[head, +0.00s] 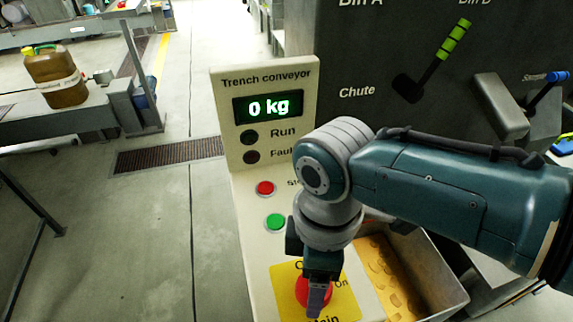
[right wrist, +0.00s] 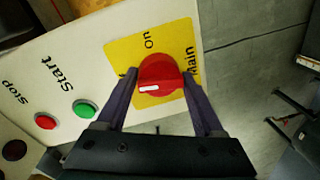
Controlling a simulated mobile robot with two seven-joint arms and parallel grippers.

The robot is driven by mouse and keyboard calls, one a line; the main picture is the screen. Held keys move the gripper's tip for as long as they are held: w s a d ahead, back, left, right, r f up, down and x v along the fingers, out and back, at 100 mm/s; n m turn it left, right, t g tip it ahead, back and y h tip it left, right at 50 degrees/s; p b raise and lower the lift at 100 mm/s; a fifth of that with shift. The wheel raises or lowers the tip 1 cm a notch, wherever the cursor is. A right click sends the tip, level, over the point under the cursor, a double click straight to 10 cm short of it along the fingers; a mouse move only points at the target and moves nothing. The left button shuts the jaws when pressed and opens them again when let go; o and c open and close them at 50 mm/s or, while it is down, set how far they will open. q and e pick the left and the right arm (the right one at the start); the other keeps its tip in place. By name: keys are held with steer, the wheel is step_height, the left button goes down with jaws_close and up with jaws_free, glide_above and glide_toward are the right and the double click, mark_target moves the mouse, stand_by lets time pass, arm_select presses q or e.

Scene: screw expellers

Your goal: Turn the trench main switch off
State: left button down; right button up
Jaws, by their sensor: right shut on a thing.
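The trench main switch is a red rotary knob (right wrist: 160,76) on a yellow plate (right wrist: 122,47) of the Trench conveyor panel (head: 222,85). My right gripper (head: 318,290) comes down over it, and in the right wrist view its two fingers are shut on the knob's sides. The knob's white mark points left in that view, away from "Main" and across from "On", towards the left finger. In the head view "On" stands right of the knob; the label above it shows only an "O", the rest hidden by my gripper. My left gripper is not in view.
The display (head: 268,107) reads 0 kg; the Run lamp (head: 249,136) and Fault lamp (head: 251,157) are dark. A red stop button (head: 265,188) and green start button (head: 275,222) sit close by. A metal bin (head: 437,268) of yellowish pieces stands at the right.

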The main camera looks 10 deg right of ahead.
steer(key=shift+w+d+f+n, duration=0.1)
steer(key=shift+d+n, duration=0.05)
steer(key=shift+n, duration=0.85)
steer(key=o, duration=1.3)
